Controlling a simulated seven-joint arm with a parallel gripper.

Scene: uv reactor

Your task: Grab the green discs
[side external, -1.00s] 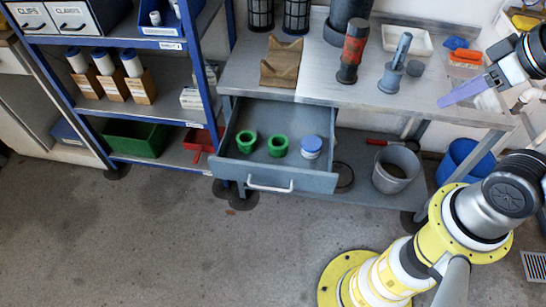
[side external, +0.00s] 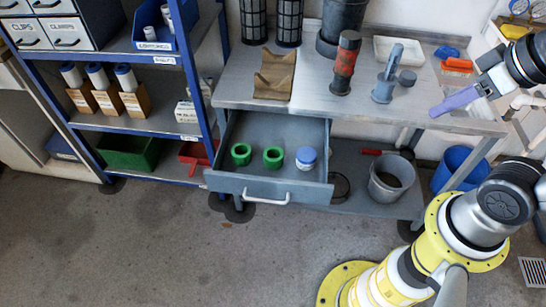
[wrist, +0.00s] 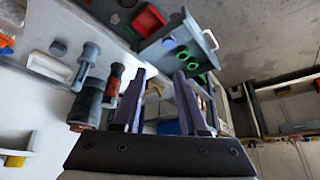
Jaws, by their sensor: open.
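Two green discs, ring-shaped with dark centres, sit in the open grey drawer (side external: 225,184) under the workbench. In the side view the left green disc (side external: 241,154) and the right green disc (side external: 273,158) stand side by side, apart from each other. A white jar with a blue lid (side external: 306,158) is to their right in the drawer. In the wrist view the discs (wrist: 183,53) show beyond the fingertips. My gripper (side external: 440,110) is at the right end of the bench, well away from the drawer. Its purple fingers (wrist: 160,78) are apart, with nothing held between them.
On the bench stand a wooden V-block (side external: 274,75), a red and black tool (side external: 345,62), a grey fitting (side external: 387,75) and a white tray (side external: 398,50). Blue shelving (side external: 201,75) stands left of the drawer. The floor (side external: 170,250) in front is clear.

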